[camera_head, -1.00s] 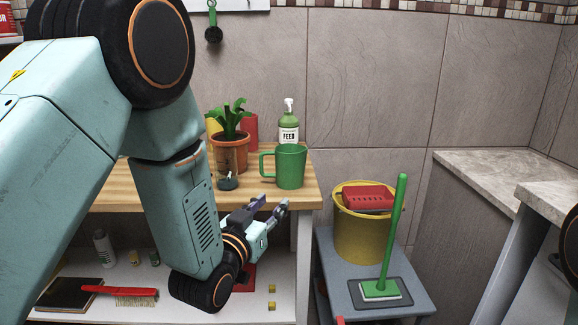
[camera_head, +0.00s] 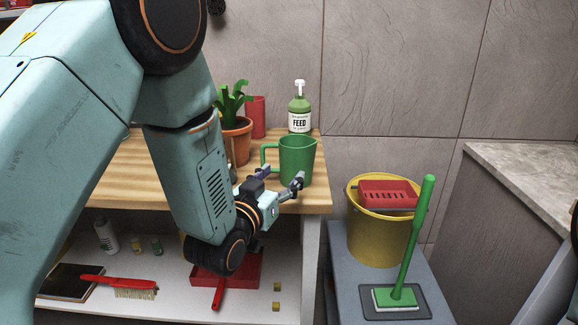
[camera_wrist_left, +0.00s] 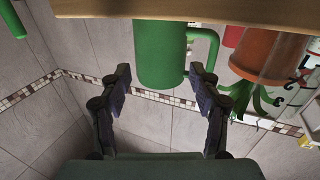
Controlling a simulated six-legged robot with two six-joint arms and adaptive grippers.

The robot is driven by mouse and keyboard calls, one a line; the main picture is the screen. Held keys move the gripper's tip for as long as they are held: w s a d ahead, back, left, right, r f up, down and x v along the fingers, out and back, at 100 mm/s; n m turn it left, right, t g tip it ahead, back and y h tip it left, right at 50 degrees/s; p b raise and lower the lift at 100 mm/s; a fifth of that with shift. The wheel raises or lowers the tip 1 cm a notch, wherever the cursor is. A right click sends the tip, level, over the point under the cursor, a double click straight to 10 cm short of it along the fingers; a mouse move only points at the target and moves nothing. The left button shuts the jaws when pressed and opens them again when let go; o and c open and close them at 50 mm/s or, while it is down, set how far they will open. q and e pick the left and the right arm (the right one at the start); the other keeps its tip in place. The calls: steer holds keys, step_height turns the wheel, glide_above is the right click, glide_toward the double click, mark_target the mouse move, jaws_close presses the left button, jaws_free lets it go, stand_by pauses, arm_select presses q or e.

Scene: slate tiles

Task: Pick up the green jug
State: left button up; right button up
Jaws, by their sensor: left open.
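The green jug (camera_head: 297,160) stands upright near the front right of the wooden shelf top (camera_head: 150,180), its handle to the left. My left gripper (camera_head: 280,176) is open and empty, just in front of the jug's lower part. In the left wrist view, which looks upside down, the jug (camera_wrist_left: 160,50) shows beyond and between the two spread fingers (camera_wrist_left: 160,76). I cannot tell whether a fingertip touches it. My right gripper is not in view.
A potted plant (camera_head: 236,140) stands left of the jug, with a red cup (camera_head: 257,118) and a green FEED bottle (camera_head: 300,112) behind. A yellow bucket (camera_head: 376,238) with a red item and a green-handled tool (camera_head: 407,255) stand on a grey stand at right.

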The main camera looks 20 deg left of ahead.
mark_target(290, 164)
arm_select(q)
steer(key=shift+o, duration=1.3)
steer(key=w, duration=0.2)
steer(key=w+b, duration=0.1)
steer(key=w, duration=0.1)
steer(key=w+b, duration=0.1)
steer(key=w, duration=0.2)
steer(key=shift+d+r, duration=0.1)
steer(key=shift+d, duration=0.25)
steer(key=shift+s+r, duration=0.1)
steer(key=c, duration=1.3)
